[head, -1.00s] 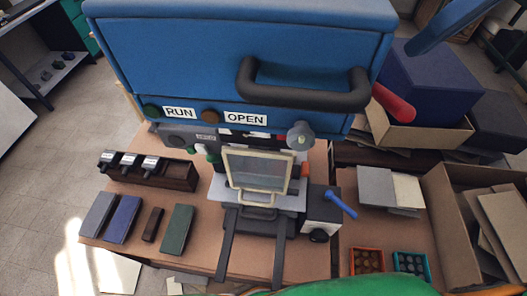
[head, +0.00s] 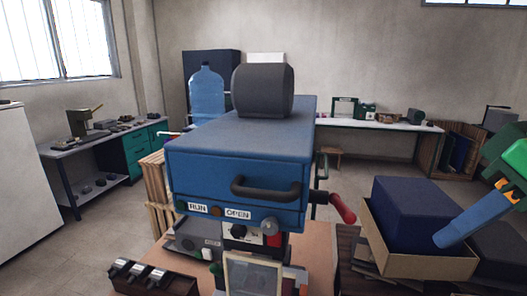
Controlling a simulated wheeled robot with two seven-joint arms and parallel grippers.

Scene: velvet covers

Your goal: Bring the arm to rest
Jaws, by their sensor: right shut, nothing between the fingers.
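My right gripper (head: 446,235) comes in from the right edge of the head view, with a green and orange wrist part behind its long blue jaws. The jaws point down and to the left and are shut, with nothing seen in them. In the picture they overlap an open cardboard box (head: 405,262) holding a dark blue block (head: 405,205); I cannot tell how far above it they are. The gripper is well to the right of the blue machine (head: 235,165). My left gripper is not in view.
The machine has a dark handle (head: 266,190), labels RUN and OPEN, and a light-framed plate (head: 253,278) below. A red lever (head: 342,208) sticks out on its right. A dark rack (head: 150,280) stands at lower left. Benches line the back; the floor at left is clear.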

